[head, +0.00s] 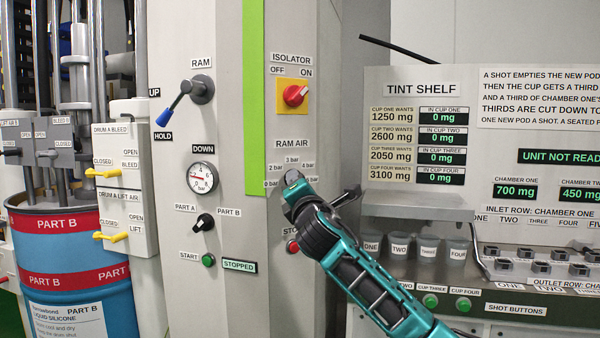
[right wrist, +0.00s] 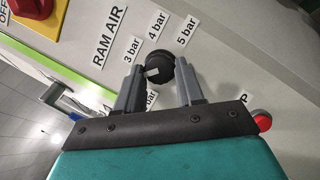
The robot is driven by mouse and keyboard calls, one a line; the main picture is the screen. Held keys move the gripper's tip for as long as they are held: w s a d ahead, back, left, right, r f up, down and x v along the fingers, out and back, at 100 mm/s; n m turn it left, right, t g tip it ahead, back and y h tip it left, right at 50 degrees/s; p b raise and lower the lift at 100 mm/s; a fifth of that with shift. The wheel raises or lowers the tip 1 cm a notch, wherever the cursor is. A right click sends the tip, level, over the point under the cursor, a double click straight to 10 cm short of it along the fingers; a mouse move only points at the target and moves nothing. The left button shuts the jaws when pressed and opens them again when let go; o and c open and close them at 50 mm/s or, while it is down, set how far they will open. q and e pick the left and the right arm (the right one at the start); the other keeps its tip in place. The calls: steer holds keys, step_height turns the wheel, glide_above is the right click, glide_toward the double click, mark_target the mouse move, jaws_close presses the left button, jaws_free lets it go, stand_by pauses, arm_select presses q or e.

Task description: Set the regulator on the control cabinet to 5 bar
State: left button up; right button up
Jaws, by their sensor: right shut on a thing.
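The regulator is a round black knob (right wrist: 186,72) under the RAM AIR label (head: 292,142) on the control cabinet (head: 235,290). Labels from 3 bar to 5 bar (right wrist: 187,30) show around it in the right wrist view; another is partly behind a finger. A pale mark on the knob faces left in that view; I cannot tell which label it meets. My right gripper (right wrist: 157,82) is shut on the knob, one finger on each side. In the head view the gripper (head: 293,182) hides most of the knob. My left gripper is not in view.
The pressure gauge (head: 202,177) left of the knob has its needle near 2. A red isolator switch (head: 295,95) sits above. A red stop button (head: 292,246) is just below my gripper. The tint shelf (head: 420,90) stands to the right.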

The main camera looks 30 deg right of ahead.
arm_select(q)
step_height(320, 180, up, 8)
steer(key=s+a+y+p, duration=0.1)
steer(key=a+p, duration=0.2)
steer(key=p, duration=0.8)
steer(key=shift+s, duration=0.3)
arm_select(e)
steer(key=m+g+y, duration=0.1)
steer(key=m+y, duration=0.2)
steer(key=m, duration=0.5)
steer(key=r+m+g+y, duration=0.1)
steer(key=m+g+y, duration=0.1)
steer(key=m, duration=0.6)
steer(key=d+m+g+y, duration=0.1)
steer(key=m+y, duration=0.3)
steer(key=m, duration=0.4)
steer(key=shift+d+r+g, duration=0.1)
steer(key=shift+r+g, duration=0.25)
steer(key=shift+g, duration=0.35)
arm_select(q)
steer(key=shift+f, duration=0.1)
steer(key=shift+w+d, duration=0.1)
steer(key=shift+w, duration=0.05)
